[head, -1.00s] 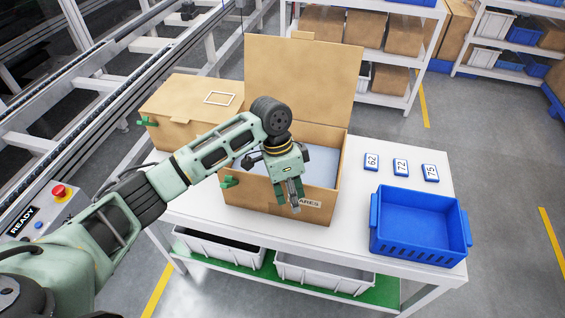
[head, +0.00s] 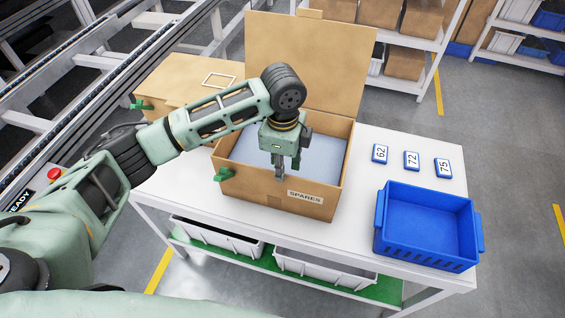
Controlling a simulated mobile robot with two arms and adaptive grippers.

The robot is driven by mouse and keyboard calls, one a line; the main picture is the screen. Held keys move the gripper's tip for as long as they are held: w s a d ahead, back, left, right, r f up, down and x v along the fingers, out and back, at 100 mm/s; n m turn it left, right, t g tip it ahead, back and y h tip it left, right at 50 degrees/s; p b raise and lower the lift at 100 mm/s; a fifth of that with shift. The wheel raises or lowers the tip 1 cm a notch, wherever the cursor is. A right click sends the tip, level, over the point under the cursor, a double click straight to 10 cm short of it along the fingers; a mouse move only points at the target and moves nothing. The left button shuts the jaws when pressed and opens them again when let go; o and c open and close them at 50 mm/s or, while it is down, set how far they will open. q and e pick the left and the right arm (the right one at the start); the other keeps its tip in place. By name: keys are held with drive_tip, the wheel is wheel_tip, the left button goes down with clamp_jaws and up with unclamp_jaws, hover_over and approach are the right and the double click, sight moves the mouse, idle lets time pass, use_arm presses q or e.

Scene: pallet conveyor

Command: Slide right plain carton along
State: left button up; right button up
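An open brown carton (head: 262,190) with a SPARES label stands on the white table, its tall lid raised at the back. A pale grey-blue surface shows inside it. A closed brown carton (head: 172,80) with a white square outline on top stands behind and to the left, partly hidden by my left arm. My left gripper (head: 286,168) points down over the open carton, close to its front wall. I see nothing held in it; its finger gap is too small to judge, and I cannot tell whether it touches the carton. My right gripper is out of view.
A blue bin (head: 428,228) stands at the table's (head: 352,205) right end, with number tags 62, 72 and 75 (head: 411,160) behind it. Grey bins (head: 325,268) sit on the lower shelf. A conveyor frame (head: 75,75) runs along the left. Shelving stands at the back.

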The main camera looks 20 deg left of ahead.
use_arm(q)
wheel_tip(320, 180, down, 7)
drive_tip(key=p, duration=0.1)
drive_tip(key=shift+p, duration=0.3)
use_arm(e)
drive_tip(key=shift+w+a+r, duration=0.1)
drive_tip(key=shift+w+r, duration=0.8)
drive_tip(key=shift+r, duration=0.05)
use_arm(q)
drive_tip(key=shift+a+f, duration=0.1)
drive_tip(key=shift+a, duration=0.05)
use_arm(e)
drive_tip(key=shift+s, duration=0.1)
use_arm(q)
drive_tip(key=shift+c, duration=0.6)
clamp_jaws()
